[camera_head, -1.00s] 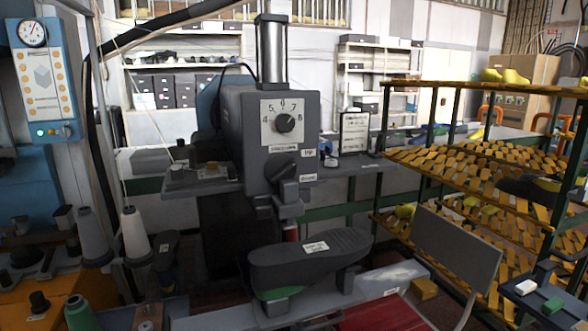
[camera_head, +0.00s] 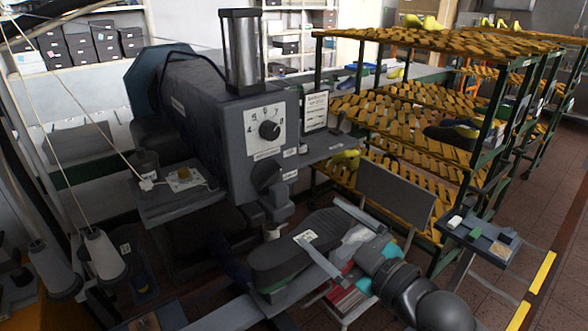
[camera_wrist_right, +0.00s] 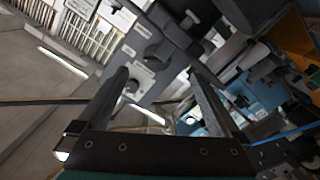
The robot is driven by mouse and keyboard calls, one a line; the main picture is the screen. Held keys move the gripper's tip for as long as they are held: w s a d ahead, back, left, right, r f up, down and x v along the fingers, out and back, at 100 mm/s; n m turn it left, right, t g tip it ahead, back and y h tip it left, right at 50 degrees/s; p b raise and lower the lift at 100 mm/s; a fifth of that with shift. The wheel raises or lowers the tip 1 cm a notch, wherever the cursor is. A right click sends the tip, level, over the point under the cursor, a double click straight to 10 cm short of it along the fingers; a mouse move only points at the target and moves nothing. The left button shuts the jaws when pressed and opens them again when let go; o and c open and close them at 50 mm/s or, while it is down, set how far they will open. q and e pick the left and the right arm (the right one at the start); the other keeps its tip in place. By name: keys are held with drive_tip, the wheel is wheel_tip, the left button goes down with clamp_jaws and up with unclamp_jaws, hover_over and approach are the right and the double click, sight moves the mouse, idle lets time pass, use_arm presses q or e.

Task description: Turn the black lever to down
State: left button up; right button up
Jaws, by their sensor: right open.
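The black lever (camera_head: 267,176) is on the front of the grey machine (camera_head: 205,110), below its numbered dial (camera_head: 268,130). Two small white labels sit to its right. I cannot tell for sure which label it points at. My right gripper (camera_head: 318,222) comes in from the lower right and is open and empty. It is below and to the right of the lever, apart from it, and in front of the black shoe-shaped pad (camera_head: 295,245). In the right wrist view its two fingers (camera_wrist_right: 160,75) are spread towards the machine. My left gripper is not in view.
The black pad sits below the lever, close to my right gripper. A grey panel (camera_head: 395,193) stands to its right. A rack with yellow slatted shelves (camera_head: 420,150) is behind. Thread cones (camera_head: 103,252) stand at the lower left. Tiled floor is free at far right.

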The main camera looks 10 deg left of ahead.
sight(273, 180)
drive_tip(key=shift+y, duration=0.3)
drive_tip(key=x, duration=0.5)
drive_tip(key=r+p+x, duration=0.1)
drive_tip(key=x, duration=0.4)
drive_tip(key=r+x, duration=0.1)
drive_tip(key=x, duration=0.3)
drive_tip(key=shift+a, duration=0.6)
drive_tip(key=c, duration=1.2)
